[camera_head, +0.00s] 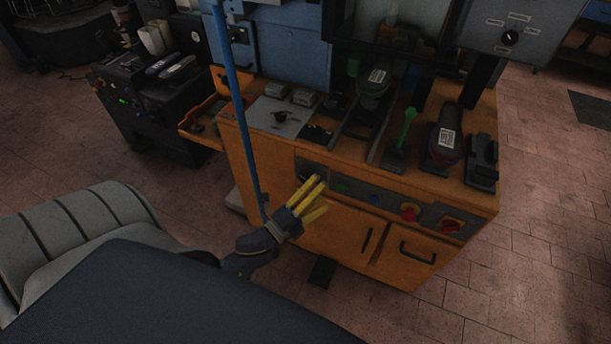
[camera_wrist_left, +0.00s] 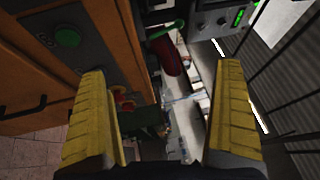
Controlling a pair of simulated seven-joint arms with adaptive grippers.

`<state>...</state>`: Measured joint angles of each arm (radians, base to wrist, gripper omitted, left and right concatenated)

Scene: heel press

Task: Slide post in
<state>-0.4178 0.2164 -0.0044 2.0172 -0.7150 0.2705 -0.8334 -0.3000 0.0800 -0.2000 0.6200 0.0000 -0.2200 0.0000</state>
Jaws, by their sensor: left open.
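My left gripper (camera_head: 320,196) has yellow fingers and is in front of the orange press cabinet (camera_head: 270,165), near its control panel. In the left wrist view its fingers (camera_wrist_left: 160,75) stand wide apart with nothing held between them. On the cabinet top, a green upright piece (camera_head: 406,128) stands on a dark base; I cannot tell whether it is the post. A dark shoe (camera_head: 441,150) with a white label is right of it. A second labelled shoe (camera_head: 374,88) sits farther back. My left gripper is apart from them, lower and to the left. My right gripper is not in view.
The panel has red knobs (camera_head: 409,212) and buttons. A blue vertical pole (camera_head: 240,120) stands left of the gripper. A grey plate (camera_head: 280,117) with small parts lies on the top. A dark machine (camera_head: 150,100) is at the left. Brick floor (camera_head: 550,250) is open at the right.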

